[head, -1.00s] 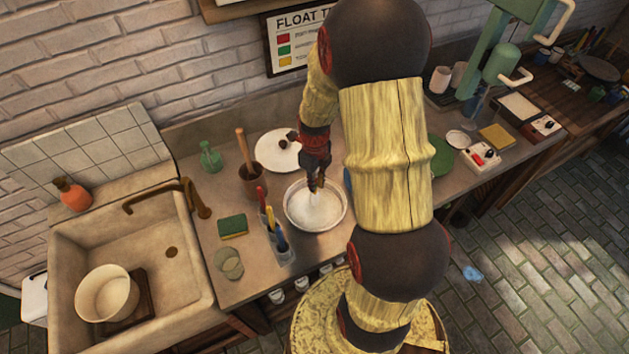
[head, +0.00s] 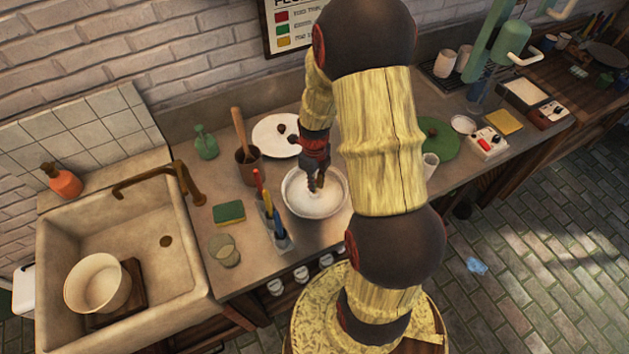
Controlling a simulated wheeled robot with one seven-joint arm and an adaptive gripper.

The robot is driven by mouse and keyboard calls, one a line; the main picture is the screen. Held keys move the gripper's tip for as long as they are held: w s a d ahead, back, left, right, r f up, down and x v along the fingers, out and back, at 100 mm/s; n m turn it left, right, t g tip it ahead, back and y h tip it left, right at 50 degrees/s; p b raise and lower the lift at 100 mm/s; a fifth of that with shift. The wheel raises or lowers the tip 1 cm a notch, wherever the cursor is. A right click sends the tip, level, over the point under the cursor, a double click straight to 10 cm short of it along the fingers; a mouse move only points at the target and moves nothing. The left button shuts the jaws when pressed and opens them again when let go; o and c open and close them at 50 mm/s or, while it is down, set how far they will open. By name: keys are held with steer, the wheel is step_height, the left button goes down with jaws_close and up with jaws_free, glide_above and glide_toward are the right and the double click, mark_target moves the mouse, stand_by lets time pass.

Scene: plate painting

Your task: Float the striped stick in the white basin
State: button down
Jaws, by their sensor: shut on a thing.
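The white basin (head: 291,206) is a round, shallow vessel with a pale inside, standing on the counter at the middle of the head view. My gripper (head: 315,187) points down over the basin, with its fingertips inside the outline of the rim. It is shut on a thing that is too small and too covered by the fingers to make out. I cannot pick out the striped stick for sure. I cannot tell whether the fingertips touch what is in the basin.
A clear holder (head: 283,243) with coloured-handled tools stands close left of the basin. Behind are a brown pot (head: 249,168) and a white plate (head: 268,136). A green sponge (head: 229,213) and the sink (head: 190,290) lie left. My arm covers counter right of the basin.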

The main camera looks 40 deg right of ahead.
steer(key=shift+f+b, duration=1.25)
steer(key=shift+f, duration=1.1)
steer(key=c, duration=1.8)
jaws_free()
steer(key=shift+o, duration=0.7)
steer(key=o, duration=0.7)
steer(key=shift+c, duration=0.2)
steer(key=shift+r+p, duration=3.75)
steer(key=shift+r, duration=1.3)
